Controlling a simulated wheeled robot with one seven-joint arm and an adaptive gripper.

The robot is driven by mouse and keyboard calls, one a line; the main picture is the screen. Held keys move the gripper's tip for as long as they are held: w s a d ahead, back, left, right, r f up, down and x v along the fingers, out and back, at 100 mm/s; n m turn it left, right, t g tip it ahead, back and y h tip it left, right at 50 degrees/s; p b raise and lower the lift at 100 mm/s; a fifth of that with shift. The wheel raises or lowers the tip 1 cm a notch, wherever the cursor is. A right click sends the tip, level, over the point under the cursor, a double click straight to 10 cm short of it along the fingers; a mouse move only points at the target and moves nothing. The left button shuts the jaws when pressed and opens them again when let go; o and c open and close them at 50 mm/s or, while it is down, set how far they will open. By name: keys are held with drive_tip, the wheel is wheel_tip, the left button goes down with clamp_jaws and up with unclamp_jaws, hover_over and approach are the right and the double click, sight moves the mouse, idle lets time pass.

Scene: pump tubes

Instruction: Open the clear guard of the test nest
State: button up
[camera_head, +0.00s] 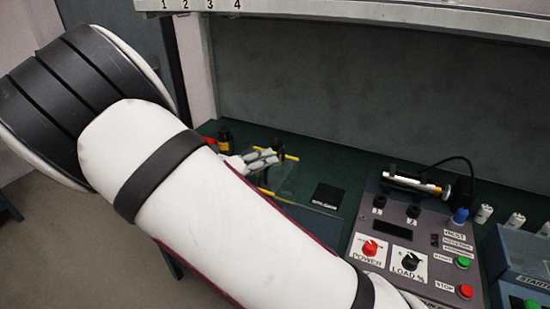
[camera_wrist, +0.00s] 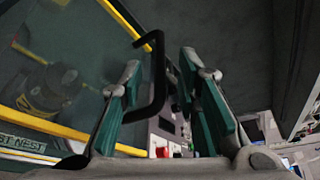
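The clear guard (camera_wrist: 60,50) of the test nest fills the left of the wrist view, with yellow edge strips and a "TEST NEST" label (camera_wrist: 22,143) at lower left. It looks closed over a dark, yellow-banded part. A black bar handle (camera_wrist: 158,85) stands out from the guard's yellow edge. My gripper (camera_wrist: 160,62) is open, with its two green-padded fingers on either side of the handle; a gap shows on the left. In the head view my gripper (camera_head: 260,160) is over the guard (camera_head: 285,183), which is partly hidden by my white arm.
A control panel (camera_head: 423,236) with POWER and LOAD knobs stands at right of the nest. A black square (camera_head: 327,196) lies on the green bench between. A dark bottle (camera_head: 224,139) stands behind at left. A shelf (camera_head: 380,12) with numbers overhangs the bench.

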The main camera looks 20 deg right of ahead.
drive_tip(key=shift+x, duration=2.35)
clamp_jaws()
